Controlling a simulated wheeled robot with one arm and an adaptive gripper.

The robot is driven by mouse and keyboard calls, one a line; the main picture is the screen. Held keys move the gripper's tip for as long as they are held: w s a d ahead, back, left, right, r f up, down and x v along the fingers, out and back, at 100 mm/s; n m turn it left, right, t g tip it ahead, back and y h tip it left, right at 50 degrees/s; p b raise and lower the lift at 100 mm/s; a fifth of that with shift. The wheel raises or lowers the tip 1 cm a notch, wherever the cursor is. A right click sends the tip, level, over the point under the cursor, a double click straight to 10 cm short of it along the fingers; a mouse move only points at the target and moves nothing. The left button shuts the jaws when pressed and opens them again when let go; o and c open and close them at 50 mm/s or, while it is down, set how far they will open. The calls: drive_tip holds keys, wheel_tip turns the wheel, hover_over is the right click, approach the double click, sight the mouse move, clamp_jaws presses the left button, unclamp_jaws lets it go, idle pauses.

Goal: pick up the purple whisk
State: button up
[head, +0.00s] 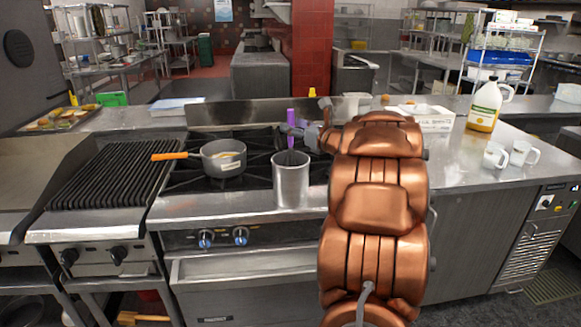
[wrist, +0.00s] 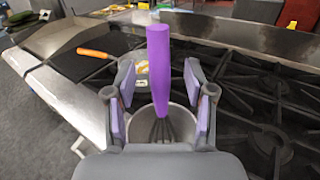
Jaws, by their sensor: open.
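The purple whisk (wrist: 159,72) stands upright, handle up, with its wires down inside a steel pot (wrist: 182,122) in the wrist view. In the head view the whisk's purple handle (head: 290,116) rises above the tall steel pot (head: 291,180) at the front of the stove. My gripper (wrist: 162,88) is open, with its purple-padded fingers on either side of the handle. I see gaps between the pads and the handle. In the head view my gripper (head: 297,132) is beside the handle and partly hidden by my copper arm.
A saucepan (head: 223,160) with an orange handle sits on the stove left of the tall pot. A ridged grill (head: 105,175) is further left. Two white mugs (head: 508,155) and a jug of yellow liquid (head: 485,106) stand on the right counter.

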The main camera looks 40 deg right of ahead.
drive_tip(key=shift+w, duration=1)
drive_tip(key=shift+c, duration=0.3)
clamp_jaws()
